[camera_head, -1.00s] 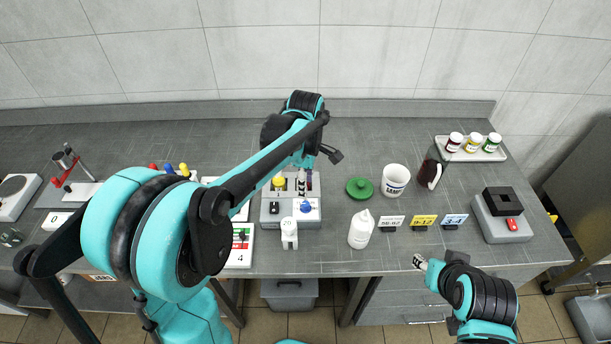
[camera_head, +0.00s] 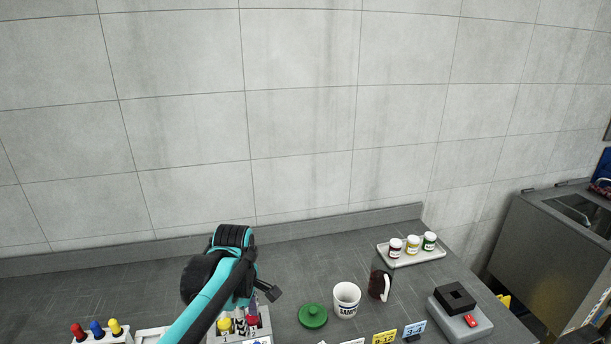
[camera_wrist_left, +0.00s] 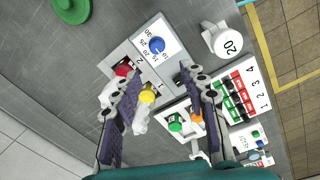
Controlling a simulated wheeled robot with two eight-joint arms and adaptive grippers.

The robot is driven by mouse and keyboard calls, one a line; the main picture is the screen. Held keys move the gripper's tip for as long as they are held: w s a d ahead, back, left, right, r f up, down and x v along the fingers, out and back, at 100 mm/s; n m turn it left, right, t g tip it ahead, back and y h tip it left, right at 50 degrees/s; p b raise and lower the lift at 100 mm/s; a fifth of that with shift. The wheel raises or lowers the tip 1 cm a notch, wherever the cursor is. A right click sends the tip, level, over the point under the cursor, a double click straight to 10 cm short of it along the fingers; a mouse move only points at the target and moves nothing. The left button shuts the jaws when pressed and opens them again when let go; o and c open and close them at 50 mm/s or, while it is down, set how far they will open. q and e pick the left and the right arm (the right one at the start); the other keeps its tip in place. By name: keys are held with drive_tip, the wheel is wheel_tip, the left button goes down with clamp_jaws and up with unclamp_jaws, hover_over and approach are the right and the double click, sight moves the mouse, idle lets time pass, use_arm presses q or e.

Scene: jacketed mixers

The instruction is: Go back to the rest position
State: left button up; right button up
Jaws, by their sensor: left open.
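My left gripper shows in the left wrist view (camera_wrist_left: 162,72), its two fingers apart and nothing held between them. In the head view my left arm (camera_head: 205,305) reaches in from the bottom over the grey control unit (camera_head: 264,328); its fingers are mostly hidden there. The left wrist view looks down on this unit, with a yellow knob (camera_wrist_left: 147,95), a red knob (camera_wrist_left: 122,69) and a blue dial (camera_wrist_left: 157,45). The yellow knob lies between the fingers in the picture; contact cannot be told. My right gripper is not in view.
A green lid (camera_head: 313,316), a white mug (camera_head: 346,299), a dark pitcher (camera_head: 379,285) and a tray (camera_head: 432,254) of jars stand to the right. A grey device with a red switch (camera_head: 470,321) is at the far right. Free bench lies behind, before the wall.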

use_arm(q)
drive_tip(key=s+m+t, duration=0.1)
drive_tip(key=s+m, duration=0.1)
drive_tip(key=s+a+m+t, duration=0.1)
drive_tip(key=s+m, duration=0.1)
drive_tip(key=s, duration=0.1)
drive_tip(key=s+m, duration=0.3)
drive_tip(key=shift+a+r+t+b, duration=0.15)
drive_tip(key=shift+r+t+b, duration=0.15)
drive_tip(key=shift+t+b, duration=0.1)
drive_tip(key=s+a+f+m+t, duration=0.1)
drive_tip(key=s+f+m+t, duration=0.2)
drive_tip(key=s+m, duration=0.4)
drive_tip(key=shift+f+m+t+b, duration=0.35)
drive_tip(key=shift+m+b, duration=0.1)
drive_tip(key=shift+m, duration=0.75)
